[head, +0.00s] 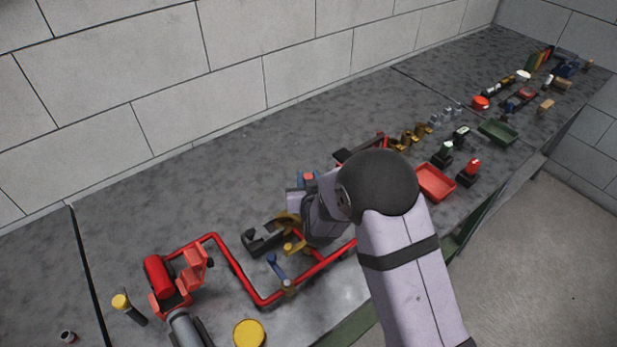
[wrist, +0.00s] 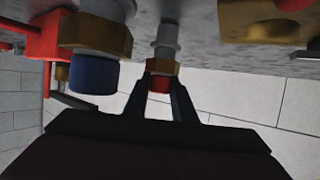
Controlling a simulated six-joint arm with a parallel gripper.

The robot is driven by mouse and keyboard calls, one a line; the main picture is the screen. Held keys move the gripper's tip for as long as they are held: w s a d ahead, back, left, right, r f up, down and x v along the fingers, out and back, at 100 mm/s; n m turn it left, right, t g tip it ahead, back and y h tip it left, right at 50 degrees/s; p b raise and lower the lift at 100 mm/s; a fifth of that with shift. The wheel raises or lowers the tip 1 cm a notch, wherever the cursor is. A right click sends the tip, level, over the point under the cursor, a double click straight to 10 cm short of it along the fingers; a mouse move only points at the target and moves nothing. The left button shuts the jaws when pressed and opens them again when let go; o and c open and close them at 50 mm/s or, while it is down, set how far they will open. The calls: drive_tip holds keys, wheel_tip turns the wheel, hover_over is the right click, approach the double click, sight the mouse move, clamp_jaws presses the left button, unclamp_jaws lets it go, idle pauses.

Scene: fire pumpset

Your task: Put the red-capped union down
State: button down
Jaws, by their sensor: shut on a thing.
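In the wrist view, my gripper (wrist: 162,92) is shut on the red-capped union (wrist: 160,68). Its red cap sits between the two dark fingers, with a brass hex nut and a grey stem beyond it. The grey stem reaches up to the grey speckled surface at the picture's top; I cannot tell whether it touches. In the head view, my arm hides the fingertips and the union.
Beside the union, a larger brass nut with a blue cap (wrist: 95,72) stands close on the left. A brass block (wrist: 265,20) lies to the right. Red pipework (head: 238,272) runs along the bench (head: 130,215); a red tray (head: 435,183) stands right of my arm.

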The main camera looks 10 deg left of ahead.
drive_tip(key=c, duration=1.5)
unclamp_jaws()
drive_tip(key=shift+f, duration=0.1)
drive_tip(key=shift+r, duration=0.2)
drive_tip(key=b+v, duration=0.2)
drive_tip(key=v, duration=1)
